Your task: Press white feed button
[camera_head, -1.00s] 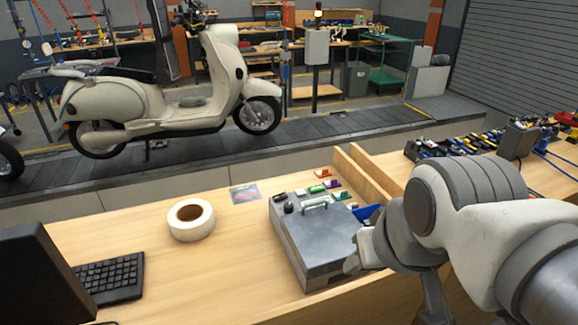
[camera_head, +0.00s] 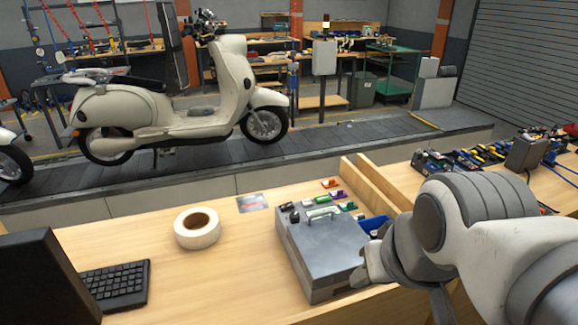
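On the workbench is a grey metal box (camera_head: 322,250) with a handle on top. A small white piece (camera_head: 308,203) lies by its back edge, among small coloured pieces such as a green one (camera_head: 323,199) and an orange-red one (camera_head: 330,183). I cannot tell whether any of these is the white feed button; no button is clearly readable. My gripper (camera_head: 362,278) is low at the right side of the box, in front of a blue bin (camera_head: 375,224). Its fingers are small and partly hidden by my arm, so their opening and any contact are unclear.
A tape roll (camera_head: 197,228) and a keyboard (camera_head: 115,285) are on the bench (camera_head: 225,285). A wooden divider (camera_head: 372,184) stands behind the box. A cream scooter (camera_head: 165,110) stands on the slat conveyor (camera_head: 330,145). A grey post box (camera_head: 325,57) stands behind it.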

